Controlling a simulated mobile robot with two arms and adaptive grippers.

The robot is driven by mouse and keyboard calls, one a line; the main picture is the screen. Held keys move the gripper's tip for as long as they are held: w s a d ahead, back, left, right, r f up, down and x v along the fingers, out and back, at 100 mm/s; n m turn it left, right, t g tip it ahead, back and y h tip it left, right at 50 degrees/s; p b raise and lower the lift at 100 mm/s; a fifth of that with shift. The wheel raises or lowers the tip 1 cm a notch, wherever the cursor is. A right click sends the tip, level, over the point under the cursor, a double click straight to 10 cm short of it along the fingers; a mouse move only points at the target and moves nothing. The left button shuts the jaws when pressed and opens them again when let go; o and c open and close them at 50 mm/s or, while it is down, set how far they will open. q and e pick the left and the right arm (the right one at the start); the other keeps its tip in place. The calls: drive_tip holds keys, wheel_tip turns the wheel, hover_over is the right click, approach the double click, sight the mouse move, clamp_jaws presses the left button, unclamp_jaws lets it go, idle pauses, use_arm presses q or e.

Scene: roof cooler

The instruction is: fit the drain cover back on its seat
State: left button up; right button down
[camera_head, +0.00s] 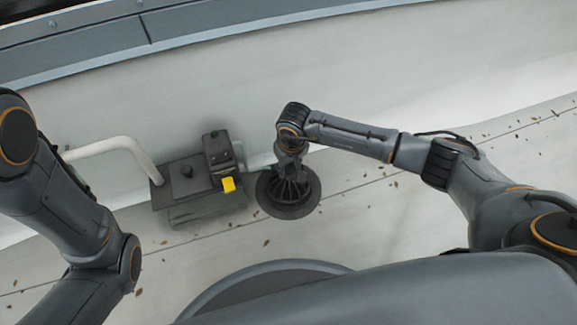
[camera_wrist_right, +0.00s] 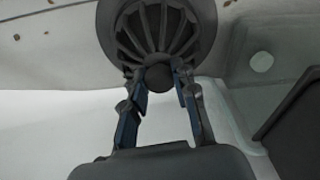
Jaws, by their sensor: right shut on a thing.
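The drain cover (camera_head: 291,192) is a dark ribbed dome in the middle of the head view. It shows against a dark round seat plate (camera_head: 266,204) on the pale roof; I cannot tell whether it sits fully down or a little above it. My right gripper (camera_head: 291,160) reaches it from above and is shut on its top knob. In the right wrist view the two fingers flank the round knob (camera_wrist_right: 158,77), with the ribs of the cover fanning out behind. The fingers hide part of the cover. My left arm shows at the left, but its gripper is out of view.
A dark grey box (camera_head: 180,187) with a yellow part (camera_head: 228,184) stands just left of the drain. A pale bent pipe (camera_head: 115,144) runs into it. A grey parapet (camera_head: 80,45) lies behind.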

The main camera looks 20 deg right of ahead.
drive_tip(key=shift+f+b, duration=0.95)
drive_tip(key=shift+f, duration=0.15)
idle(0.7)
drive_tip(key=c, duration=1)
unclamp_jaws()
drive_tip(key=shift+o, duration=0.3)
drive_tip(key=o, duration=0.5)
drive_tip(key=shift+c, duration=0.2)
drive_tip(key=shift+r, duration=0.1)
drive_tip(key=shift+r+p, duration=2.3)
drive_tip(key=shift+r, duration=0.6)
